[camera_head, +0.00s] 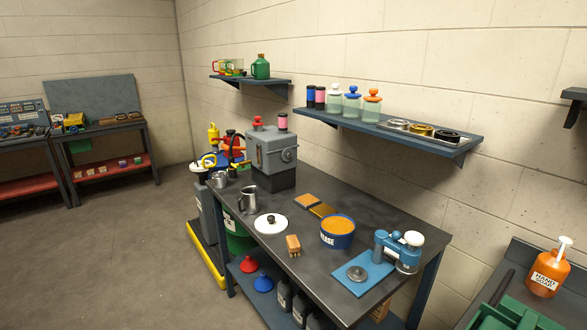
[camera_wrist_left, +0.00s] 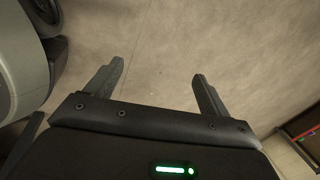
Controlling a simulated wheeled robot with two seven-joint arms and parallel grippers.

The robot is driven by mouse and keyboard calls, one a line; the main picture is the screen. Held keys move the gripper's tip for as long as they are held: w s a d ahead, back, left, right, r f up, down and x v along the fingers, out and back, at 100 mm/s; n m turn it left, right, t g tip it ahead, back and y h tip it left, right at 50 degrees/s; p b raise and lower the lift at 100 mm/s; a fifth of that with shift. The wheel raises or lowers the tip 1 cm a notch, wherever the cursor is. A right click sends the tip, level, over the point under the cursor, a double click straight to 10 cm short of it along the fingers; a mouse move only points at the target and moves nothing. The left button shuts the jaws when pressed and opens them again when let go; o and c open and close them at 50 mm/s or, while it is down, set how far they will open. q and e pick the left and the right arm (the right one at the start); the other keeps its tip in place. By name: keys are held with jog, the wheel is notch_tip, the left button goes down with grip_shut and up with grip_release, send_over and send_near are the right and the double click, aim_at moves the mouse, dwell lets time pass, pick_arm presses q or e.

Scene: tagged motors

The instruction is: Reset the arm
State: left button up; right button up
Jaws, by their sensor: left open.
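My left gripper (camera_wrist_left: 158,85) shows in the left wrist view. Its two dark fingers are spread apart with nothing between them, above bare concrete floor. Neither of my arms shows in the head view, and my right gripper is in no frame. A rounded grey and black form, which looks like my own base, fills the left edge of the left wrist view.
A dark workbench (camera_head: 222,205) holds a grey machine (camera_head: 272,155), a steel jug (camera_head: 248,200), a blue grease tub (camera_head: 337,233) and a blue device (camera_head: 398,248). Wall shelves (camera_head: 385,133) hang above. A hand-cleaner bottle (camera_head: 547,273) stands right. The floor (camera_head: 120,245) at left is clear.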

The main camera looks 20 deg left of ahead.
pick_arm(q)
jog(key=d+f+n+h, duration=0.1)
jog(key=d+f+h, duration=0.1)
jog(key=d, duration=1.8)
jog(key=shift+s+d+f+h, duration=0.3)
jog(key=shift+s+f, duration=0.05)
jog(key=shift+f, duration=0.05)
